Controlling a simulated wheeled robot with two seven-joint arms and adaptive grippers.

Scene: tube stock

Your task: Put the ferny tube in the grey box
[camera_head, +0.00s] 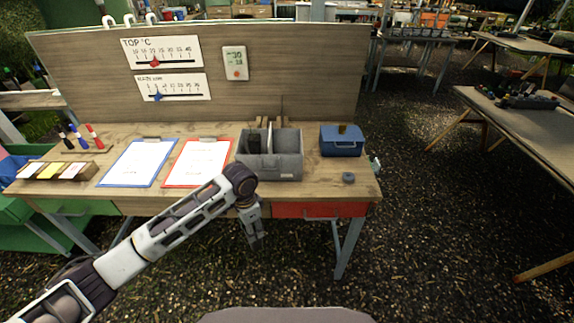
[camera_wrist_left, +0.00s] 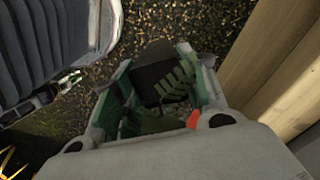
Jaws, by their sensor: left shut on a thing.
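The grey box (camera_head: 272,170) stands on the wooden workbench, open at the top, with a divider and a dark item inside. My left gripper (camera_head: 254,238) hangs pointing down just in front of the bench's front edge, below and in front of the grey box. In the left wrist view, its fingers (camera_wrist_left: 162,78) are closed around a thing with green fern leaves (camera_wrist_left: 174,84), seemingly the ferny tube. A dark part and a small orange-red part show beside the leaves. The tube's full shape is hidden, and it is not clear in the head view. My right gripper is out of view.
A blue box (camera_head: 341,146) with a handle stands right of the grey box. Red (camera_head: 199,163) and blue (camera_head: 137,163) clipboards lie to its left. A small grey round thing (camera_head: 348,177) sits near the right front edge. A red drawer (camera_head: 318,210) is under the bench.

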